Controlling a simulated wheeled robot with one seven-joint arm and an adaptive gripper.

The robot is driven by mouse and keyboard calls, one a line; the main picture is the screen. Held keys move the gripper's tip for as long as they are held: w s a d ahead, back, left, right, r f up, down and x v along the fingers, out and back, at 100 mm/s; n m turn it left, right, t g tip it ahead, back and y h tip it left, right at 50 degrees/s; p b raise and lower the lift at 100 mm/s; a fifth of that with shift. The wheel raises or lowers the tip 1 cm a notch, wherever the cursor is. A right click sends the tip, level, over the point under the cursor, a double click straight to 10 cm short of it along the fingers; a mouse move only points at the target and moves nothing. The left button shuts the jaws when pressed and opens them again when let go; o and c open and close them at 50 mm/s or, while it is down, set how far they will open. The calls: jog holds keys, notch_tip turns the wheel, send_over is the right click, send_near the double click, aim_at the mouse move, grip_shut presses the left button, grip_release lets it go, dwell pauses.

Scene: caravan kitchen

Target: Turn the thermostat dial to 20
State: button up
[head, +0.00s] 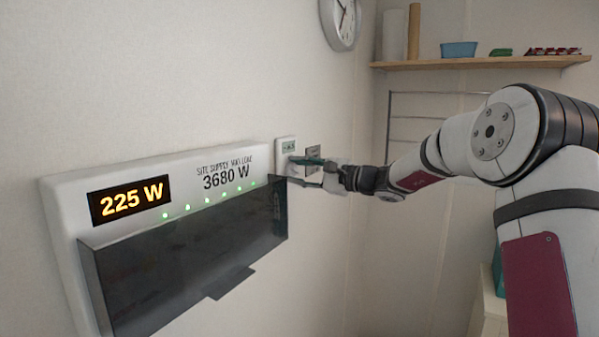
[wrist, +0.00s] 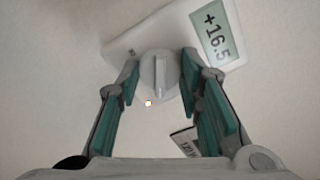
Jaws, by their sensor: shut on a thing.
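The white thermostat (head: 286,140) is on the left wall beyond the power panel, with a small green display. In the wrist view the thermostat (wrist: 143,38) appears tilted, and its display (wrist: 215,37) reads +16.5. Its round white dial (wrist: 157,76), with a raised ridge across it, sits between the two green-padded fingers of my gripper (wrist: 159,71). The fingers are shut on the dial's sides. In the head view my gripper (head: 305,172) reaches the thermostat from the right, and its fingers hide the dial.
A large power panel (head: 62,205) with a dark flap (head: 185,255) juts from the wall just left of my gripper. A small grey wall plate (head: 314,152) is right beside the thermostat. A clock (head: 341,22) hangs above, and a loaded shelf (head: 480,62) is at the upper right.

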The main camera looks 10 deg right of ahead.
jog(key=o, duration=1.2)
jog(key=v, duration=1.2)
